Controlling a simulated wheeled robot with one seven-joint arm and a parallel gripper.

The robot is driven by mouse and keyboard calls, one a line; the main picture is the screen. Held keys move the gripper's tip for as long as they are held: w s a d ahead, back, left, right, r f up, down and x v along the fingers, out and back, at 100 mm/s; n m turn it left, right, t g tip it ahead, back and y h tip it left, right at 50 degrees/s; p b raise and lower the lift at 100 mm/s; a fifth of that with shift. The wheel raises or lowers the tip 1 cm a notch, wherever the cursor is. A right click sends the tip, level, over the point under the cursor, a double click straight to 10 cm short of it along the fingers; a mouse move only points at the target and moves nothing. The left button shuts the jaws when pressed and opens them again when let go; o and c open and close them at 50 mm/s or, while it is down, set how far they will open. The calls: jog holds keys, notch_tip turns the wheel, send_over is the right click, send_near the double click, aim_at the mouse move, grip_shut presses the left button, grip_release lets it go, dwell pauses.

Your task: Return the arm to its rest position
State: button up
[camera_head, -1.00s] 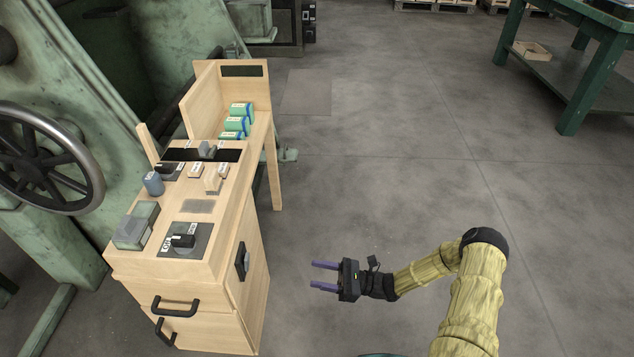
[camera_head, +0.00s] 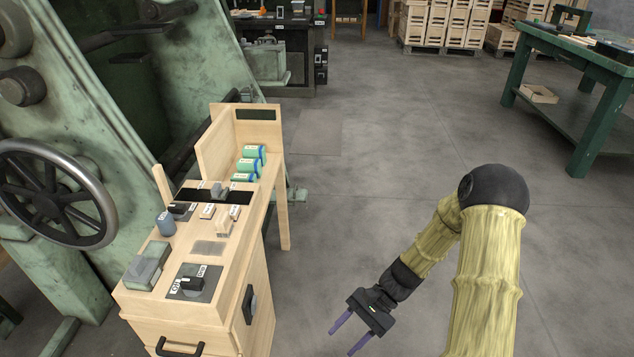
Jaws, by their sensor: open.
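My arm (camera_head: 484,270) comes up from the bottom right of the head view, bends at a black joint and reaches down to the left. My gripper (camera_head: 346,342) is at its end, low in the middle of the picture. Its two purple fingers are spread apart with nothing between them. They point down and to the left, over the bare floor to the right of the wooden workbench, and touch nothing.
The wooden workbench (camera_head: 212,258) with switches, small blocks and several green-blue items (camera_head: 250,165) stands at left. A green machine with a handwheel (camera_head: 50,195) is behind it. A green table (camera_head: 575,110) is at the right back. Floor between is clear.

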jog(key=s+d+r+n+t+h+p, duration=0.15)
jog(key=d+r+n+t+h, duration=0.3)
jog(key=r, duration=0.55)
jog(key=s+d+r+n+t+h+p, duration=0.15)
jog(key=d+r+n+t+h, duration=0.3)
jog(key=r, duration=0.55)
notch_tip(320, 180, up, 37)
jog(key=m+p, duration=0.1)
jog(key=p, duration=3.6)
jog(key=shift+a+g, duration=0.3)
jog(key=shift+a, duration=0.1)
jog(key=shift+s, duration=0.1)
